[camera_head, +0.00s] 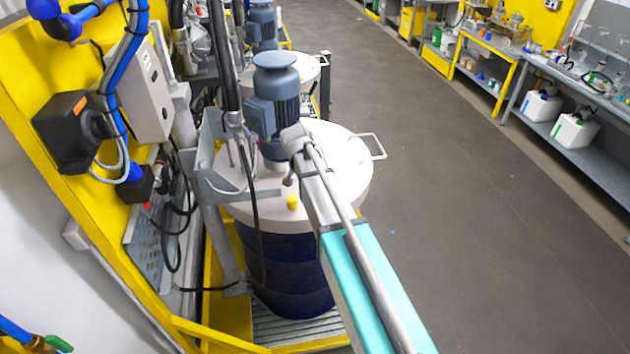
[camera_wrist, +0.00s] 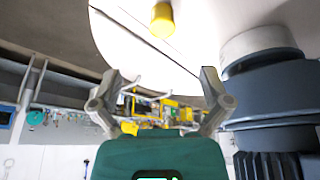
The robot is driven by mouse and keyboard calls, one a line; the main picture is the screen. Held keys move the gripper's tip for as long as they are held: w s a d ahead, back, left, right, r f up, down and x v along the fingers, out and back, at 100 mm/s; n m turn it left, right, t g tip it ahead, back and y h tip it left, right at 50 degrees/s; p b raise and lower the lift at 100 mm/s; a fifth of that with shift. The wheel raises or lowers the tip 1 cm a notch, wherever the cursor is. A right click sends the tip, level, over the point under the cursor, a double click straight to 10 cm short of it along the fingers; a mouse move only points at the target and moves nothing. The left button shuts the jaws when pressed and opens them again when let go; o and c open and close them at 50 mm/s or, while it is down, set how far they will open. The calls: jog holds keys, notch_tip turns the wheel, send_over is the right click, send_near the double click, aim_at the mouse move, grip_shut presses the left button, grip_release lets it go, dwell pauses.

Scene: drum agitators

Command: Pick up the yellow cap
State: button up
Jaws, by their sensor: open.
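The yellow cap (camera_head: 292,202) is a small cylinder on the pale lid (camera_head: 345,165) of the dark blue drum (camera_head: 285,270), near the lid's front edge. In the wrist view the cap (camera_wrist: 161,20) shows at the top, against the lid's pale surface. My gripper (camera_wrist: 160,82) is open, with its two grey fingers spread and nothing between them. The cap appears beyond the fingertips, roughly in line with the gap and apart from both. In the head view my arm crosses over the lid just right of the cap, and the gripper's fingers cannot be made out clearly.
A blue-grey agitator motor (camera_head: 273,95) rises from the lid and stands close to the right finger in the wrist view (camera_wrist: 268,90). A lid handle (camera_head: 372,146), yellow frame (camera_head: 110,235) and hoses are nearby. The floor (camera_head: 480,240) to the right is clear.

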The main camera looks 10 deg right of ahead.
jog(key=shift+w+a+r, duration=0.1)
jog(key=shift+w+r, duration=0.3)
jog(key=shift+r, duration=0.05)
jog(key=shift+f, duration=0.1)
jog(key=b+x, duration=0.7)
jog(key=x, duration=0.1)
jog(key=shift+w+f+b, duration=0.1)
jog(key=shift+f+b, duration=0.15)
jog(key=shift+b, duration=0.15)
dwell(0.6)
jog(key=shift+b+x, duration=2.4)
jog(key=shift+x, duration=0.2)
jog(key=c, duration=0.9)
